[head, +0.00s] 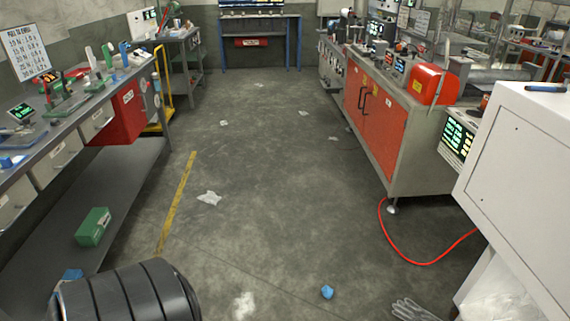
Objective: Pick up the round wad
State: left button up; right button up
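A small blue crumpled wad (327,291) lies on the grey concrete floor near the bottom centre. It looks compact and roughly round. A flatter white crumpled piece (244,305) lies to its left at the bottom edge. Another white crumpled piece (208,197) lies farther off, beside the yellow floor line. A grey glove (412,310) lies to the right of the blue wad, partly cut off by the bottom edge. Neither of my grippers is in view.
A black ribbed cylinder (130,292) fills the bottom left. A workbench (130,150) lines the left, with a green box (93,227) on its lower shelf. A red hose (420,262) and a white cabinet (520,170) are right. The middle floor is open, with small scraps.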

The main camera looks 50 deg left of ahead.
aim_at(327, 291)
jog(key=u, duration=0.3)
jog(key=k+j+z, duration=0.1)
jog(key=z, duration=0.4)
jog(key=k+j+z, duration=0.1)
jog(key=z, duration=0.4)
jog(key=k+z, duration=0.1)
jog(key=z, duration=0.4)
jog(key=k+z, duration=0.1)
jog(key=z, duration=0.4)
jog(key=k+l+z, duration=0.25)
jog(key=k, duration=0.2)
jog(key=k+l+z, duration=0.25)
jog(key=k, duration=0.2)
jog(key=k+l, duration=0.15)
jog(key=u, duration=2.6)
jog(key=i+l, duration=0.15)
jog(key=i, duration=0.25)
jog(key=i+l+u, duration=0.1)
jog(key=i, duration=0.25)
